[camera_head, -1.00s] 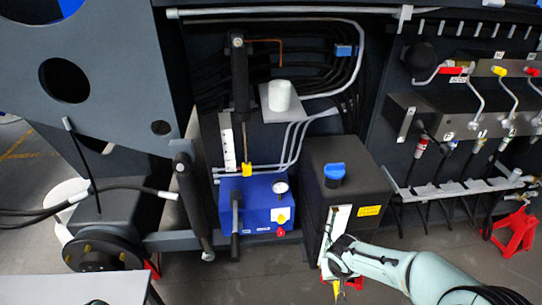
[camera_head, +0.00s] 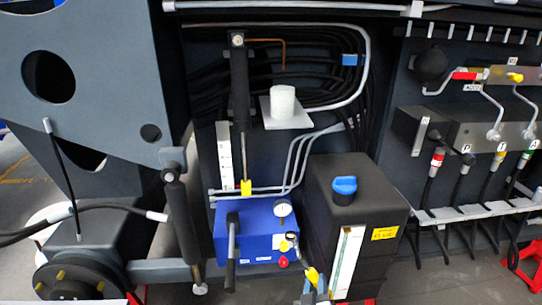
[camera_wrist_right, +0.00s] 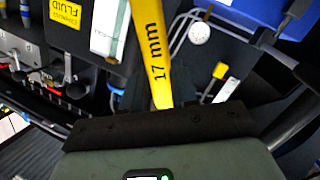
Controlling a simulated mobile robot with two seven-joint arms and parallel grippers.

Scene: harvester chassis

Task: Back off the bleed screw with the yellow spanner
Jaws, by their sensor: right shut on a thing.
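The yellow spanner shows large in the right wrist view (camera_wrist_right: 152,50), marked "17 mm", and runs up out of the frame from my right gripper. In the head view, the spanner (camera_head: 313,275) points up and left, its metal head in front of the right side of the blue pump unit (camera_head: 258,228). My right gripper (camera_head: 315,290) is shut on the spanner at the bottom edge. I cannot make out the bleed screw or whether the spanner head touches anything. My left gripper is not in view.
A black tank (camera_head: 365,215) with a blue cap (camera_head: 344,186) stands right of the pump unit. A gauge (camera_head: 282,207), a red knob (camera_head: 283,262) and a black lever (camera_head: 232,250) are on the unit. A hose panel (camera_head: 470,150) is at the right.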

